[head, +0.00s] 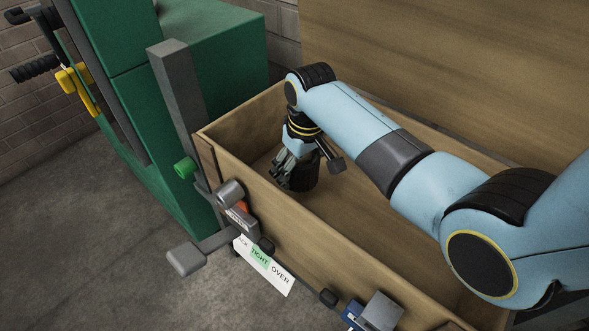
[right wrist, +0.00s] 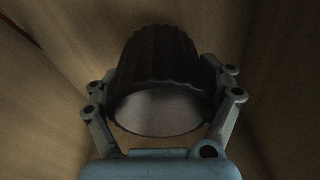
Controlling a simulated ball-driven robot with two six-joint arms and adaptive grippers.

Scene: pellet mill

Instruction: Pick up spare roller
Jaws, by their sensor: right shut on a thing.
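The spare roller is a dark, ribbed cylinder (head: 304,176) inside the wooden box, near its left end. In the right wrist view the roller (right wrist: 158,62) fills the middle, with its pale round end face toward the camera. My right gripper (head: 291,172) reaches down into the box and is shut on the roller, with one finger on each side of it in the right wrist view (right wrist: 163,97). The gripper hides part of the roller in the head view. I cannot tell whether the roller touches the box floor. My left gripper is not in view.
The wooden box (head: 345,262) has walls close around my right gripper. A green machine (head: 215,45) stands at left with a grey post (head: 176,85). A label strip (head: 263,265) reading "TIGHT" and "OVER" and a blue-grey block (head: 380,312) are along the front.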

